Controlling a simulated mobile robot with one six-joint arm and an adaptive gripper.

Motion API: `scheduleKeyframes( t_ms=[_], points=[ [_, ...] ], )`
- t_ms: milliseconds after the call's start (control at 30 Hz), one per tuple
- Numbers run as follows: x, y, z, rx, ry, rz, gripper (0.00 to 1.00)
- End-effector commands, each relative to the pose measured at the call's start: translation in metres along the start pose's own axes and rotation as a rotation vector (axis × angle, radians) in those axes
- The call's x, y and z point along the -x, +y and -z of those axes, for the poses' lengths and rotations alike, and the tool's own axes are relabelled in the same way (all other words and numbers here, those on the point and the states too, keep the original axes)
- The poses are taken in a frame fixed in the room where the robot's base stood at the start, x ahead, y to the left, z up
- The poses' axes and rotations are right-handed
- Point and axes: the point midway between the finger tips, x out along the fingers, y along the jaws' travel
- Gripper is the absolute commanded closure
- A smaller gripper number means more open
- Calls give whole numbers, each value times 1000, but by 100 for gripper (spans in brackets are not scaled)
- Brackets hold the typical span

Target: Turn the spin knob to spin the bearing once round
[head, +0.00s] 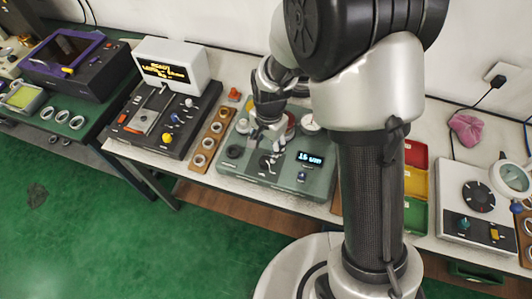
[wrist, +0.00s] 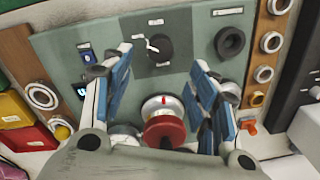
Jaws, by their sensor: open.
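The grey-green bearing device (head: 285,180) stands on the bench. On its panel is a black dial (wrist: 158,48) with a white pointer; the dial also shows in the head view (head: 267,165). A red round knob or cap (wrist: 164,131) sits beside a silver disc (wrist: 161,105) with a red mark. The labels are too small to read, so I cannot tell which part is the spin knob. My gripper (wrist: 160,62) is open and empty, its blue-padded fingers either side of the silver disc in the wrist view. In the head view my gripper (head: 266,143) hangs above the panel, near the dial.
Red, yellow and green bins (head: 416,183) stand to the right, partly behind my arm.

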Motion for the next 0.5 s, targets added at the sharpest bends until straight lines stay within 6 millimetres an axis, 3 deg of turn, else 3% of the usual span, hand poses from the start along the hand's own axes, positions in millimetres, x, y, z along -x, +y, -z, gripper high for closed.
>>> scheduleKeyframes(
  t_ms=[200, 500],
  points=[
    [30, 0, 0, -1, 1, 2, 46],
    [36, 0, 0, -1, 0, -1, 46]
  ],
)
